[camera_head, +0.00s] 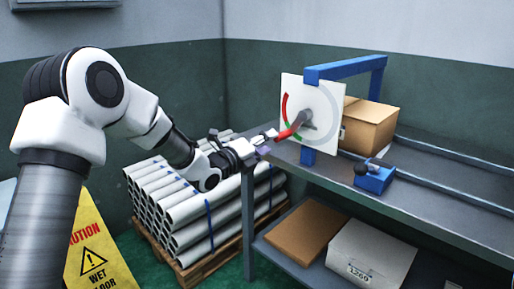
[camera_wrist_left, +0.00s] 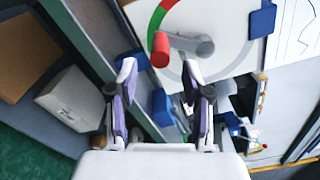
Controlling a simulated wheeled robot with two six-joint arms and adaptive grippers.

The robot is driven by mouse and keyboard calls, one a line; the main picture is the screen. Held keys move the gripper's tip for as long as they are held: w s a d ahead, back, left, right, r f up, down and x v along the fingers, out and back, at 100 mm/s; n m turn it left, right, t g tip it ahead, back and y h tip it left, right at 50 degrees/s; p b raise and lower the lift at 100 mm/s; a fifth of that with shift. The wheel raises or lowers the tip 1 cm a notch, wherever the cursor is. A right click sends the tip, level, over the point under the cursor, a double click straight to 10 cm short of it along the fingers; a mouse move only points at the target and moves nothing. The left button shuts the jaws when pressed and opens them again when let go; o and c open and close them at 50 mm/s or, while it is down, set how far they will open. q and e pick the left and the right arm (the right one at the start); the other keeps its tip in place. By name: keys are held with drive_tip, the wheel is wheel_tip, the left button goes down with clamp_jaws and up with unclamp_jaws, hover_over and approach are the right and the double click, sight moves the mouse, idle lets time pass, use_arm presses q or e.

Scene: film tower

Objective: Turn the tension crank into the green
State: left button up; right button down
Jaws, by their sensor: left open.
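The tension crank has a grey arm (camera_wrist_left: 190,45) and a red handle (camera_wrist_left: 160,50). It is mounted on a white dial plate (camera_head: 330,98) with a red and green arc (camera_head: 284,104). In the head view the red handle (camera_head: 288,133) points down and left from the hub. In the wrist view the handle lies near the green end of the arc (camera_wrist_left: 154,22). My left gripper (camera_head: 268,143) is open and empty, its fingers (camera_wrist_left: 160,68) short of the handle, which shows just beyond the fingertips. I cannot tell the exact gap. My right gripper is not in view.
A blue frame (camera_head: 345,66) holds the plate on a grey shelf. A cardboard box (camera_head: 370,125) and a blue block with a black knob (camera_head: 374,178) sit there. Boxes lie on the lower shelf. Stacked white tubes (camera_head: 210,215) and a yellow wet-floor sign (camera_head: 98,245) stand left.

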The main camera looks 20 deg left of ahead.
use_arm(q)
drive_tip(key=v, duration=0.5)
drive_tip(key=shift+w+f, duration=0.1)
